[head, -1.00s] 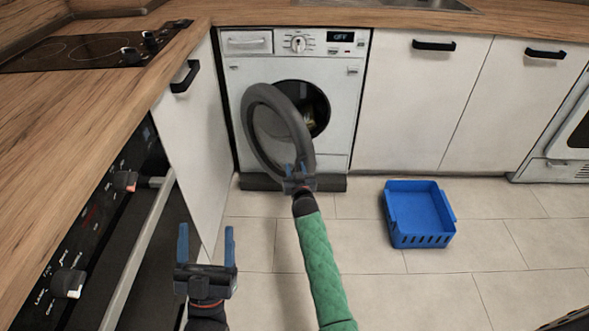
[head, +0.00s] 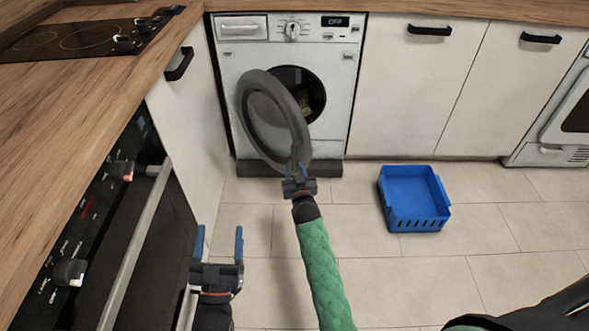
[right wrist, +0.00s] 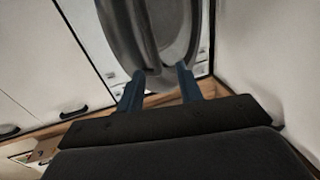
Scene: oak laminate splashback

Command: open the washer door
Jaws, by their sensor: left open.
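The washer (head: 232,100) is white and built in under the counter. Its round grey door (head: 250,108) stands open, swung out to the left, and the dark drum opening (head: 315,100) shows behind it with something yellowish inside. My right gripper (head: 298,172) is at the lower right of the door's rim. In the right wrist view the grey door (right wrist: 150,35) rises between and beyond the blue fingers (right wrist: 160,80), which stand apart; whether they press on the rim cannot be told. My left gripper (head: 219,240) is open and empty, low and left, away from the washer.
A blue basket (head: 414,200) sits on the tiled floor to the right. An oven (head: 110,240) with a long bar handle (head: 135,250) and a cooktop (head: 80,40) are on the left. White cabinets (head: 420,90) stand right of the washer. Floor between is clear.

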